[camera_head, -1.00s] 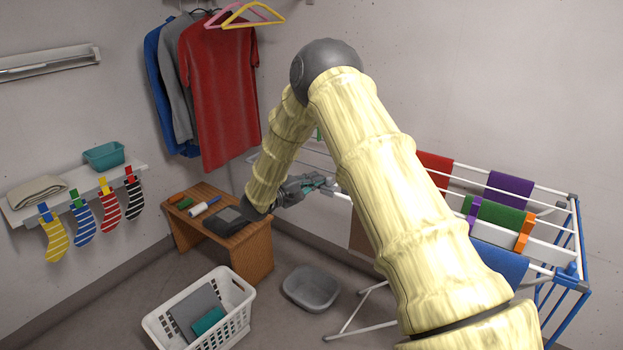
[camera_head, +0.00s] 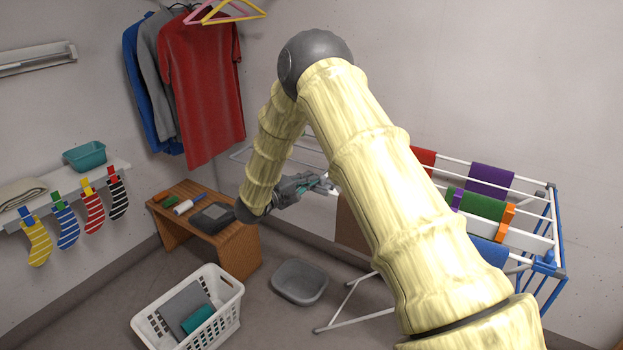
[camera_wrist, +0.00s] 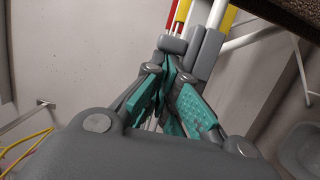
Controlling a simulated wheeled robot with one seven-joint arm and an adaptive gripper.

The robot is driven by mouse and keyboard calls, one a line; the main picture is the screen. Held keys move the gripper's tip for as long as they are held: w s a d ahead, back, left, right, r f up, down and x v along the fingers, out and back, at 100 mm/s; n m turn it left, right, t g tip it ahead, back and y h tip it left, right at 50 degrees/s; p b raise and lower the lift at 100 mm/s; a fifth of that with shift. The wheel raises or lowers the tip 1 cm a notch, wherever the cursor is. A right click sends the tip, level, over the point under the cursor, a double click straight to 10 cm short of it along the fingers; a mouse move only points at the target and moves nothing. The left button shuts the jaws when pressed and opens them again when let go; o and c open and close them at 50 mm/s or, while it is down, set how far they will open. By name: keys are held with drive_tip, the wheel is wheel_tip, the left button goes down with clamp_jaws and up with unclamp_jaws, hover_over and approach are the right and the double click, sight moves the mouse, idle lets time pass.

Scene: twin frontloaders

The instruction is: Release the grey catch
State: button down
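My gripper (camera_head: 322,186) is at the left part of the white drying rack (camera_head: 536,243), beyond my forearm. In the wrist view, its two teal-padded fingers (camera_wrist: 168,78) lean toward each other. Grey blocks (camera_wrist: 205,52) on the rack's rails sit just beyond the fingertips; one of them may be the grey catch. The fingertips overlap the nearest block in the picture. I cannot tell whether they touch or hold it. In the head view the catch is hidden or too small to make out.
Cloths, including a purple one (camera_head: 490,181) and a green one (camera_head: 483,205), hang on the rack. A wooden bench (camera_head: 236,250), a white laundry basket (camera_head: 228,303) and a grey basin (camera_head: 300,282) stand left and below. Shirts (camera_head: 202,90) hang behind.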

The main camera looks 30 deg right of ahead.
drive_tip(key=w+a+b, duration=0.1)
drive_tip(key=a, duration=1)
drive_tip(key=shift+w+a, duration=0.2)
drive_tip(key=shift+a, duration=0.05)
drive_tip(key=shift+f, duration=0.1)
